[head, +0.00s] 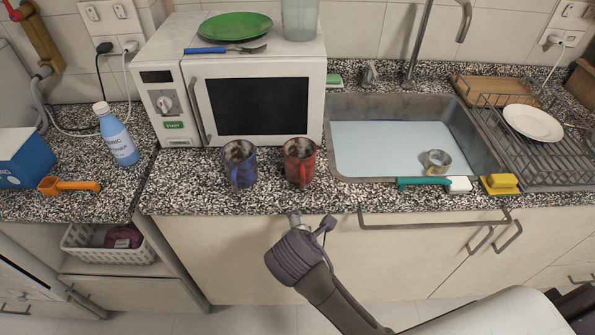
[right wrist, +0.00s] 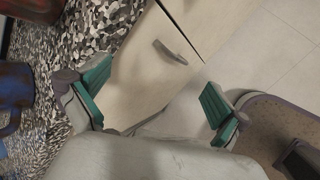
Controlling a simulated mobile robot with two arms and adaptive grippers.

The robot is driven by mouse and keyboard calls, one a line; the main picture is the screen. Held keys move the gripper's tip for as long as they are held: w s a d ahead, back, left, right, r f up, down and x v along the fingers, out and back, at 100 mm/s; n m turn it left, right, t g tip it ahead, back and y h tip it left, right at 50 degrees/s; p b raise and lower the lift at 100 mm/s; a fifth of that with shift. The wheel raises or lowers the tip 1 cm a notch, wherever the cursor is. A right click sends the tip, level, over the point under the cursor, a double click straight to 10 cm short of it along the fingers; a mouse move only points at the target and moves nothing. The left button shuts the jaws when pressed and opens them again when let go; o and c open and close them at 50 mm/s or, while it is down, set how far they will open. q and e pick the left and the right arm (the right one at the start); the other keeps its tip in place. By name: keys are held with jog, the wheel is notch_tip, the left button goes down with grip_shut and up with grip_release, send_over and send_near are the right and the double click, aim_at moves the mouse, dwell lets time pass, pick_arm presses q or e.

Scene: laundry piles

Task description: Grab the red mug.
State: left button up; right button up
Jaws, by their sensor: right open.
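The red mug (head: 300,162) stands upright on the speckled counter in front of the microwave, with its handle towards the front edge. A reddish thing at the top left of the right wrist view (right wrist: 36,8) looks like part of it. A blue mug (head: 239,164) stands just left of it and shows partly at the left edge of the right wrist view (right wrist: 14,88). My right gripper (head: 311,220) is in front of the counter edge, below and apart from the red mug. Its green-padded fingers (right wrist: 158,76) are open with nothing between them. My left gripper is not in view.
The microwave (head: 258,105) stands right behind the mugs. The sink (head: 395,148), holding a small metal cup (head: 437,161), is to the right. A teal-handled brush (head: 424,183) lies along its front. A blue bottle (head: 117,135) stands left; a drawer handle (head: 430,225) juts out below.

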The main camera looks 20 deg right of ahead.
jog(key=w+a+r+n+t+h, duration=0.2)
jog(key=w+r+n, duration=0.35)
jog(key=r, duration=0.25)
jog(key=n+t+h, duration=0.2)
jog(key=n, duration=0.3)
send_near(304, 145)
jog(key=x, duration=0.6)
jog(key=shift+w+d+f, duration=0.15)
jog(key=shift+w+f, duration=0.1)
jog(key=shift+f, duration=0.1)
jog(key=c, duration=1.2)
jog(key=shift+r, duration=0.1)
jog(key=shift+c, duration=0.3)
jog(key=shift+r, duration=0.15)
